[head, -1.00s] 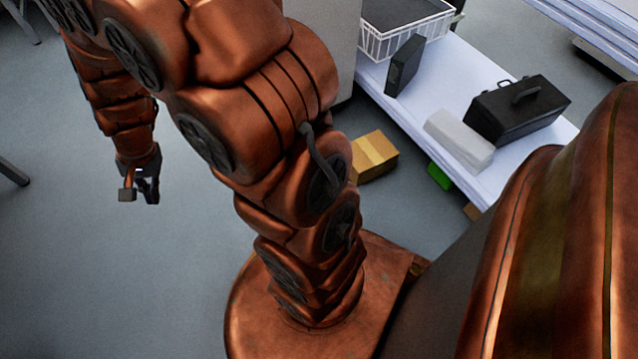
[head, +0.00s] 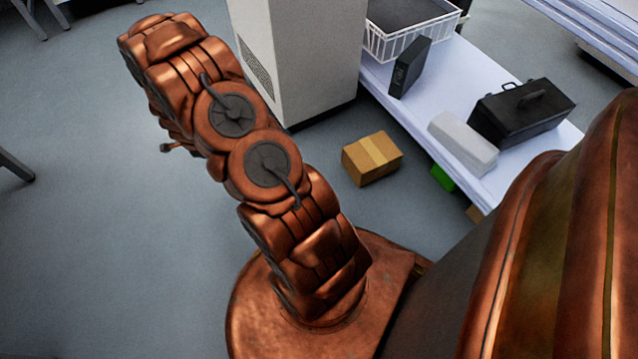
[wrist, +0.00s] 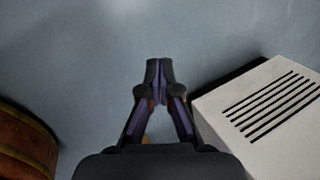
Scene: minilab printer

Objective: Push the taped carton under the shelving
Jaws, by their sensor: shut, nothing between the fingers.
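The taped carton (head: 372,160), brown with a lighter tape strip, sits on the floor in the head view. It stands in the open, just left of the low shelving (head: 415,122). My gripper shows in the wrist view (wrist: 158,68) with its fingertips together and nothing between them, over bare floor. In the head view my arm hides most of the gripper. It is left of the carton and apart from it. A small tan patch shows between the finger linkages in the wrist view; I cannot tell whether it is the carton.
A pale cabinet (head: 295,60) with side vents stands behind the carton; it also shows at the right of the wrist view (wrist: 265,105). The shelf holds a black toolbox (head: 520,112), a grey block, a black box and a white basket. A green item lies beneath.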

